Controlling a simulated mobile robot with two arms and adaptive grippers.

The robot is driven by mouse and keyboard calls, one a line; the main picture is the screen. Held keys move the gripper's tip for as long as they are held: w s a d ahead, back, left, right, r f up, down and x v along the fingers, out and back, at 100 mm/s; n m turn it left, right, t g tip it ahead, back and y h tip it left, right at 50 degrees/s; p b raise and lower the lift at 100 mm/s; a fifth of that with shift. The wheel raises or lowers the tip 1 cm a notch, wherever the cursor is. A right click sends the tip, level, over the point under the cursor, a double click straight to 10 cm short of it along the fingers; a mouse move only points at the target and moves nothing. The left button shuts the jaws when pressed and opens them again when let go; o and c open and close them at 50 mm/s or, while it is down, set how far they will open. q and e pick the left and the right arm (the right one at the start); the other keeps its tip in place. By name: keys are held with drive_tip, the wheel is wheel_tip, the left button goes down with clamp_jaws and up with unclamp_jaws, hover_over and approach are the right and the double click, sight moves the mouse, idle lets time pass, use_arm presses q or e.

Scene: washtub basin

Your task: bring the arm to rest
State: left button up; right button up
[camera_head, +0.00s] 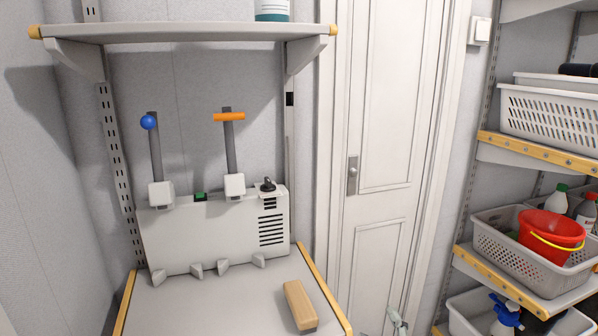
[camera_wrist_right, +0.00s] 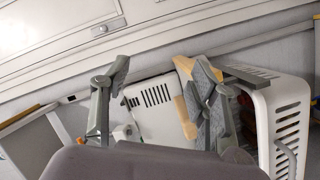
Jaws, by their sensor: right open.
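My right gripper (camera_wrist_right: 160,68) shows in the right wrist view with its two grey fingers spread apart and nothing between them. In the head view, a small grey tip at the bottom edge, in front of the door, looks like part of my right gripper (camera_head: 397,322). It is to the right of the table (camera_head: 215,300), apart from it. My left gripper is in neither view.
A grey console (camera_head: 190,238) with a blue-ball lever (camera_head: 149,123) and an orange-handled lever (camera_head: 229,117) stands at the table's back. A wooden block (camera_head: 299,305) lies near the table's right edge. Shelves with baskets (camera_head: 490,240) and a red bucket (camera_head: 550,232) stand right.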

drive_tip(key=s+d+f+m+g, duration=0.3)
drive_tip(key=s+f+m+g, duration=0.3)
drive_tip(key=s+f, duration=0.6)
drive_tip(key=s+d+f+m+g, duration=0.2)
drive_tip(key=s+f+m+g, duration=0.4)
drive_tip(key=s+f, duration=0.55)
drive_tip(key=s+f+n+g+p, duration=0.1)
drive_tip(key=s+f, duration=0.1)
drive_tip(key=f, duration=0.9)
drive_tip(key=s+f+n+g+p, duration=0.1)
drive_tip(key=s+f, duration=0.1)
drive_tip(key=f, duration=0.9)
drive_tip(key=s+d+f+g+p, duration=0.1)
drive_tip(key=s+d+f, duration=0.2)
drive_tip(key=s+f, duration=1.1)
drive_tip(key=shift+s+g+p, duration=0.3)
drive_tip(key=shift+s+p, duration=0.1)
drive_tip(key=shift+s, duration=0.6)
drive_tip(key=shift+c, duration=0.3)
